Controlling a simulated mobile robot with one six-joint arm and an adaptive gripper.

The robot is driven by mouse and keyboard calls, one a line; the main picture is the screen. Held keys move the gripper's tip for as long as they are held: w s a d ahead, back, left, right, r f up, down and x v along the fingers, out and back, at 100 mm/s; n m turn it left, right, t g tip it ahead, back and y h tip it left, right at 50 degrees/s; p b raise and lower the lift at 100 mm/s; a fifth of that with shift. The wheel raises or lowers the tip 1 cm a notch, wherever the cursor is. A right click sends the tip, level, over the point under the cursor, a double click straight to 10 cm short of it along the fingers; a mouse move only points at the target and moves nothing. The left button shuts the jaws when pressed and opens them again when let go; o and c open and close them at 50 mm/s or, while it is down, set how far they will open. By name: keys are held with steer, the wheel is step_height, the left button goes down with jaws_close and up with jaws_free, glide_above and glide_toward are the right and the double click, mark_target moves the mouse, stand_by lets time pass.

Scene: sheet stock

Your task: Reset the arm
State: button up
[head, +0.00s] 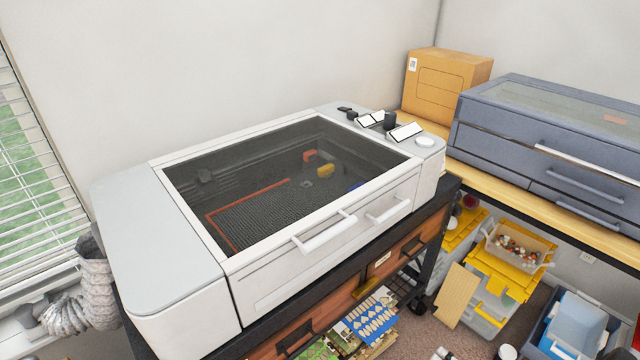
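My arm and gripper do not show in the head view. A white machine (165,277) with a dark glass lid (230,165) stands on a dark-framed bench. The lid is closed, and two white bar handles (325,232) are on its front. Through the glass I see a dark honeycomb bed with an orange-red edge and a few small coloured pieces.
Yellow-lidded bins (490,272) and a wooden board (456,296) are below. A silver duct hose (95,285) is at left.

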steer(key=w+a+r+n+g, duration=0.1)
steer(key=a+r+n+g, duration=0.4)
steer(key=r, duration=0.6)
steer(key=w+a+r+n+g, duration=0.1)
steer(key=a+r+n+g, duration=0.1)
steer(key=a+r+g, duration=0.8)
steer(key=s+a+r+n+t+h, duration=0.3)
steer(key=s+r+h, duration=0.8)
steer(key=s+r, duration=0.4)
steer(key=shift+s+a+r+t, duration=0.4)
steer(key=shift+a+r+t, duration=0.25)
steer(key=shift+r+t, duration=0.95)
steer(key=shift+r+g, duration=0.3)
